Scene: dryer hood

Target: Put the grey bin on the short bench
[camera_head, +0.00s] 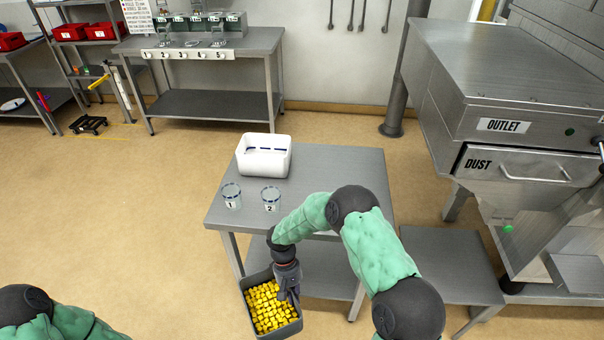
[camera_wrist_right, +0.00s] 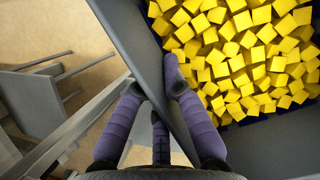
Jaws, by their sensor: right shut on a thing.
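The grey bin (camera_head: 299,328), filled with yellow cubes, is at the bottom centre of the head view, in front of the work table. My right gripper (camera_head: 287,283) is shut on its rim. In the right wrist view the fingers (camera_wrist_right: 160,88) straddle the wall of the bin (camera_wrist_right: 138,38), with the cubes on the right. The bin seems to hang above the floor, roughly level. The short bench (camera_head: 450,262) is a low grey bench right of the work table, its top bare. Only part of my left arm shows at the bottom left; its gripper is out of view.
The steel machine with a dust drawer (camera_head: 530,165) stands beside the short bench. Open floor (camera_head: 130,220) lies to the left.

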